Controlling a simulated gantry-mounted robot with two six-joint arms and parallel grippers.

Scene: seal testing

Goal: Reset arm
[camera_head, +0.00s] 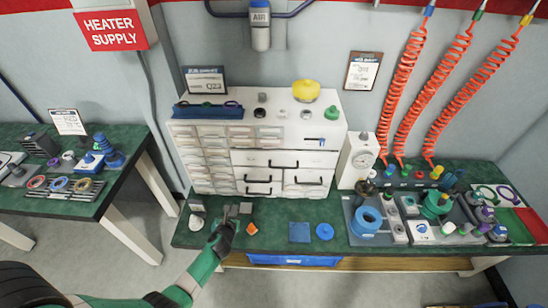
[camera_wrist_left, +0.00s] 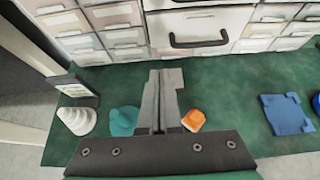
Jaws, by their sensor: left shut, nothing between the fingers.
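My left gripper (camera_head: 231,211) reaches in from the lower left on a green and black arm and hangs over the front left of the green bench top (camera_head: 275,215). Its two grey fingers (camera_wrist_left: 161,85) are together in the left wrist view, with nothing between them. An orange piece (camera_head: 252,228) lies just right of the gripper, apart from it; it also shows in the left wrist view (camera_wrist_left: 194,120). A teal piece (camera_wrist_left: 123,121) lies left of the fingers in the left wrist view. My right gripper does not show.
A white drawer cabinet (camera_head: 262,158) stands behind the gripper. A blue square (camera_head: 299,232) and a blue disc (camera_head: 324,231) lie to the right. Crowded fixtures (camera_head: 440,210) fill the bench's right side. A white ribbed piece (camera_wrist_left: 78,121) lies at left. A gap separates the left table (camera_head: 120,140).

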